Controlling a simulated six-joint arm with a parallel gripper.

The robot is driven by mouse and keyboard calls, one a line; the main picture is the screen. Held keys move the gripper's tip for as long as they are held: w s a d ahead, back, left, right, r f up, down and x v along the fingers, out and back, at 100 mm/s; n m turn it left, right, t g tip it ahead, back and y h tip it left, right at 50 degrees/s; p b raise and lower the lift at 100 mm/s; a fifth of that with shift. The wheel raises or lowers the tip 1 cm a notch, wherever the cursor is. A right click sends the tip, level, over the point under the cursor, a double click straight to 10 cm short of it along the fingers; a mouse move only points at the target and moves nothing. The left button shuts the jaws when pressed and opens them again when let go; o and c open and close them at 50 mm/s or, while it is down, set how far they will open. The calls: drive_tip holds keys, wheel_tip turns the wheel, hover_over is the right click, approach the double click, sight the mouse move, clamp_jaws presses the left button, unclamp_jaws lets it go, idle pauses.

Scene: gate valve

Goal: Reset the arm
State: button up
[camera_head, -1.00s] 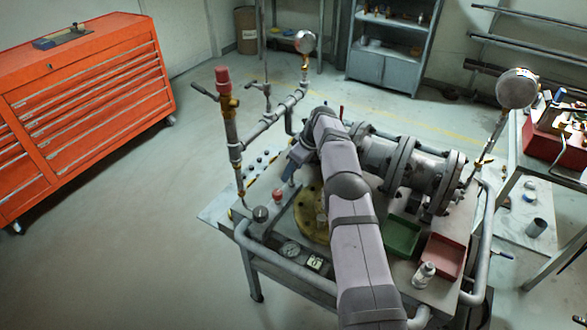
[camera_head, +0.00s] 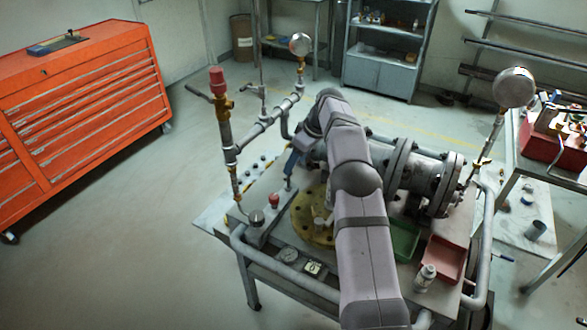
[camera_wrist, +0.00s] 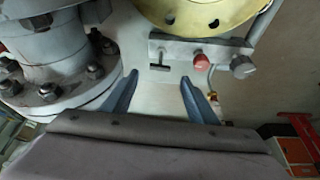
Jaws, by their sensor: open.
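My gripper (camera_wrist: 159,77) is open in the wrist view, with two blue fingers apart and nothing between them. In the head view my arm crosses over the bench, and the blue fingers (camera_head: 292,162) show left of it, above the bench top. The grey flanged valve body (camera_head: 420,175) lies on the bench right of my arm and is partly hidden by it. In the wrist view a bolted grey flange (camera_wrist: 45,90) stands left of the fingers. A yellow round flange (camera_head: 312,222) lies partly under my arm; it also shows at the wrist view's top (camera_wrist: 205,12).
A block with a red knob (camera_head: 274,201) sits at the bench's front left. An upright pipe with a red cap (camera_head: 217,78) and a gauge (camera_head: 300,44) rise at the left. Green (camera_head: 405,240) and red (camera_head: 444,258) trays and a white bottle (camera_head: 425,277) sit right.

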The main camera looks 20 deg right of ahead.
drive_tip(key=shift+s+d+r, duration=0.1)
drive_tip(key=shift+r, duration=0.2)
drive_tip(key=s+a+f+m+g+h, duration=0.1)
drive_tip(key=s+a+m, duration=0.1)
drive_tip(key=s, duration=1.2)
drive_tip(key=s+a+f+m+g+h, duration=0.1)
drive_tip(key=s+a+m, duration=0.2)
drive_tip(key=s, duration=1.1)
drive_tip(key=s+a+f+m+g+h, duration=0.1)
drive_tip(key=s+a+m, duration=0.1)
drive_tip(key=s, duration=1.2)
drive_tip(key=shift+a+f+m+g, duration=0.2)
drive_tip(key=shift+f+m+g, duration=0.1)
drive_tip(key=shift+m, duration=0.2)
wheel_tip(320, 180, down, 19)
drive_tip(key=b, duration=1.9)
drive_tip(key=shift+f, duration=0.15)
